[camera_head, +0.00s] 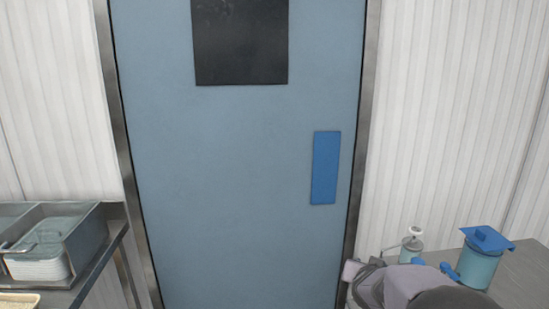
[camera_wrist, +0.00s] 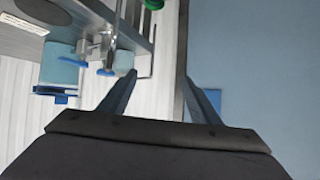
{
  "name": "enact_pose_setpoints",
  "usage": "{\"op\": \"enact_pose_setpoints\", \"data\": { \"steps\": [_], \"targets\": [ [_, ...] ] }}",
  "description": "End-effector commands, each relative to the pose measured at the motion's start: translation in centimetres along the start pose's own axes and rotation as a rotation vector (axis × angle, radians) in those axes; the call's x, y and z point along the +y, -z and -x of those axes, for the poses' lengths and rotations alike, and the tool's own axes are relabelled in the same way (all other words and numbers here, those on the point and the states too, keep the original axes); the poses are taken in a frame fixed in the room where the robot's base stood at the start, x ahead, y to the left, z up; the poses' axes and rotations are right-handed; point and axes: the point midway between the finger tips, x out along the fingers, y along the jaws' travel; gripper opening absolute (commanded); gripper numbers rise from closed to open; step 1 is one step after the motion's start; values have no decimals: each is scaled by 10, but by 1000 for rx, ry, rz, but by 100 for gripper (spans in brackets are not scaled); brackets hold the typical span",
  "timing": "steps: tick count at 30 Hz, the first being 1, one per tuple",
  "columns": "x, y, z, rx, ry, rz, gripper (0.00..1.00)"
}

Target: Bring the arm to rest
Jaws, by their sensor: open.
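My gripper (camera_wrist: 159,80) shows in the wrist view with its two dark fingers spread apart and nothing between them. The wrist view appears upside down. My arm (camera_head: 405,285) shows at the lower right of the head view, in front of the right-hand counter; its fingers cannot be made out there.
A blue-grey door (camera_head: 235,190) fills the middle. A steel counter (camera_head: 525,275) at right bears a blue-lidded container (camera_head: 480,268) and a pump bottle (camera_head: 411,248), close to my arm.

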Motion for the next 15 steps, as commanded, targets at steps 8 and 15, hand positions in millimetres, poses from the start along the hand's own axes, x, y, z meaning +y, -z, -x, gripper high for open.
{"op": "enact_pose_setpoints", "data": {
  "steps": [8, 15],
  "targets": [
    [-75, -116, 121, -470, 325, 214, 57],
    [-36, -198, 220, -839, 312, 406, 57]
  ]
}}
